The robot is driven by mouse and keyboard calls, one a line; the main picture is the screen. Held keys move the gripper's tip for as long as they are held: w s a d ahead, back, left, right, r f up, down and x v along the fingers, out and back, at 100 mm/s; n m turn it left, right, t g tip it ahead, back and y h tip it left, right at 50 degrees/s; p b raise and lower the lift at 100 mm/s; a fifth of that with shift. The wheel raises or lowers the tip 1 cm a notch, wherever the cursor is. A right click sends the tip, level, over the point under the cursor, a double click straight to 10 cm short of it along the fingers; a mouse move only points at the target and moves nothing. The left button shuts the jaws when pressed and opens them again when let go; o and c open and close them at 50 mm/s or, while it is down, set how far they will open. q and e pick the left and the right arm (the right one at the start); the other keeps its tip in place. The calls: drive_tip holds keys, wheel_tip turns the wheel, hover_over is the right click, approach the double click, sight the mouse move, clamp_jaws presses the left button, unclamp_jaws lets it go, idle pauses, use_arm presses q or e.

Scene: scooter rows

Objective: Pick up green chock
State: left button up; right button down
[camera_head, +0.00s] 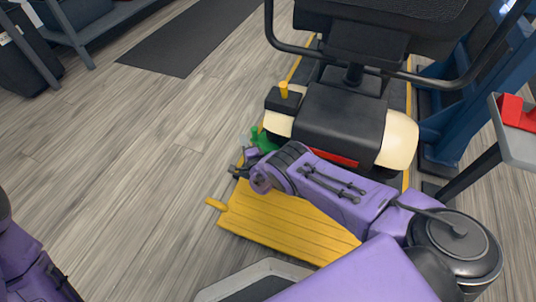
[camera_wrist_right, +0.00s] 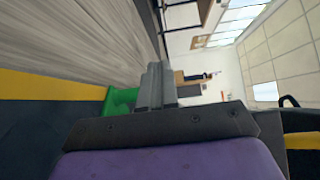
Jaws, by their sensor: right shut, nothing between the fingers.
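The green chock (camera_head: 265,141) is on the floor side of the scooter, by its cream rear wheel cover, and my right wrist partly hides it. In the right wrist view the green chock (camera_wrist_right: 121,101) shows just left of and behind the fingers. My right gripper (camera_head: 236,172) is beside the chock in the head view, over the edge of the yellow ramp. In the right wrist view its fingers (camera_wrist_right: 155,86) are together with nothing between them. I cannot tell whether they touch the chock. My left gripper is out of view.
The scooter (camera_head: 341,117) stands behind my right arm, with the yellow ramp (camera_head: 285,226) in front. A grey tray (camera_head: 516,145) with a red object (camera_head: 517,112) is at right. A dark mat (camera_head: 180,42) lies behind.

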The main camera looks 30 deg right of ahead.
sight(266, 150)
drive_tip(key=s+d, duration=0.2)
drive_tip(key=s, duration=0.1)
drive_tip(key=s+d, duration=0.2)
drive_tip(key=d, duration=0.1)
drive_tip(key=s+d, duration=0.2)
drive_tip(key=s, duration=0.1)
drive_tip(key=shift+s+d+f, duration=0.15)
drive_tip(key=shift+s+d, duration=0.1)
drive_tip(key=shift+s, duration=0.1)
wheel_tip(266, 150, down, 5)
drive_tip(key=b, duration=0.3)
drive_tip(key=shift+d, duration=0.1)
drive_tip(key=shift+f+b, duration=0.2)
drive_tip(key=shift+b, duration=0.2)
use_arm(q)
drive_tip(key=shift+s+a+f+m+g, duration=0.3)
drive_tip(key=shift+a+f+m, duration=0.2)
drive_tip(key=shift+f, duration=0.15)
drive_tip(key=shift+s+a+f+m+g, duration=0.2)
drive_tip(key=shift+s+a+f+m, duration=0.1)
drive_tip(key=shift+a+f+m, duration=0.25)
use_arm(e)
drive_tip(key=shift+w+a+r, duration=0.25)
drive_tip(key=shift+w+a, duration=0.1)
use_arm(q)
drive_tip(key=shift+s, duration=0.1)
